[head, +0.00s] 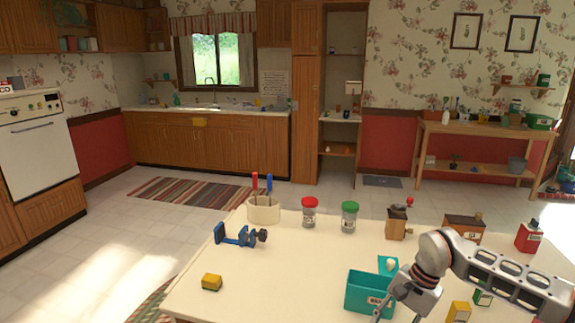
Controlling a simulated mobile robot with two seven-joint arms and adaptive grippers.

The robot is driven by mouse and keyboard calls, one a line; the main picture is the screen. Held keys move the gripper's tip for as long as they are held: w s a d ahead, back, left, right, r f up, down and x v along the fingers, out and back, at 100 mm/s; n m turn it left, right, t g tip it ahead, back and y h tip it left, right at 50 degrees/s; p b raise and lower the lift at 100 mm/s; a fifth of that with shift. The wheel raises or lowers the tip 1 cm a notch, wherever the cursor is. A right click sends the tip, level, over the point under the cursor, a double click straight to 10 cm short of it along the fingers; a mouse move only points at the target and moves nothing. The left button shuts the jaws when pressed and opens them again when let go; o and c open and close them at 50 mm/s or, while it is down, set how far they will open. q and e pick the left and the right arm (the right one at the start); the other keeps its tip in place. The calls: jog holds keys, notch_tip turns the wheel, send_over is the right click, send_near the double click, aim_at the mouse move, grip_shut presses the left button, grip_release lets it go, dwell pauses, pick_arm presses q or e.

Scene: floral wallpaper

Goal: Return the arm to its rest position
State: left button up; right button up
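My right arm (490,272) comes in from the right over the cream table (290,290) and bends down at the wrist. My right gripper (397,316) hangs at the front right corner of a teal bin (364,292) and overlaps it in the head view. Its fingers are spread apart, with nothing seen between them; the tips are close to the bottom edge of the picture. I cannot tell whether it touches the bin. My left arm and gripper are not in view.
The table's front middle is clear.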

jog(key=s+a+r+m+y, duration=0.1)
jog(key=s+a+m+y, duration=0.25)
jog(key=a, duration=0.65)
jog(key=s+a+m+y, duration=0.3)
jog(key=s+a+y, duration=0.2)
jog(key=a, duration=0.5)
jog(key=a+r+m+t+y, duration=0.5)
jog(key=r+m+t+y, duration=0.1)
jog(key=m, duration=0.8)
jog(key=d+f+m+t+h, duration=0.5)
jog(key=d+m, duration=0.1)
jog(key=m, duration=0.7)
jog(key=d+f+m+t+h, duration=0.5)
jog(key=d+f+m+h, duration=0.15)
jog(key=m, duration=0.65)
jog(key=s+d+f+m+g+h, duration=0.4)
jog(key=s+d+f+m, duration=0.5)
jog(key=s+f+m, duration=0.3)
notch_tip(320, 180, down, 2)
jog(key=shift+s+d+h, duration=0.4)
jog(key=shift+s, duration=0.1)
